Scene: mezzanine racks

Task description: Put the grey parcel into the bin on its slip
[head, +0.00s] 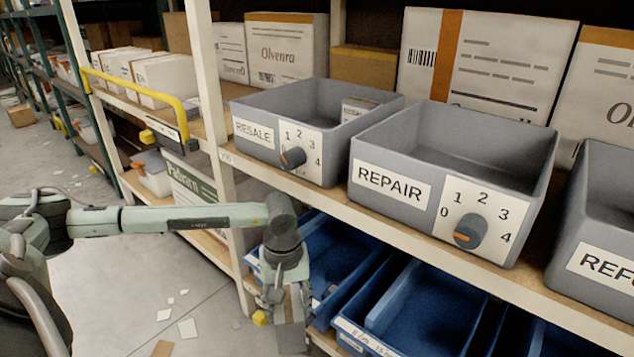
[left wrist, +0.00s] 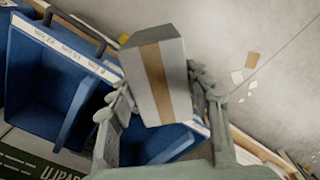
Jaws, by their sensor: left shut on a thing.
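My left gripper (head: 277,312) is low in front of the rack, below the shelf edge. It is shut on the grey parcel (head: 291,338), which also shows between the fingers in the left wrist view (left wrist: 180,85) with a brown tape band. I see no readable slip on the parcel. Grey bins stand on the shelf above and to the right: RESALE (head: 256,110), REPAIR (head: 390,150) and one partly cut off, its label starting "REF" (head: 590,225). RESALE holds a small box (head: 358,108); the visible inside of REPAIR looks empty. My right gripper is out of view.
Blue bins (head: 405,300) stand on the lower shelf, close beside my left gripper. A rack upright (head: 210,100) and a yellow rail (head: 140,95) stand left of RESALE. Dials are on the bin fronts. Cartons (head: 480,60) stand behind. Paper scraps (head: 187,329) lie on the floor.

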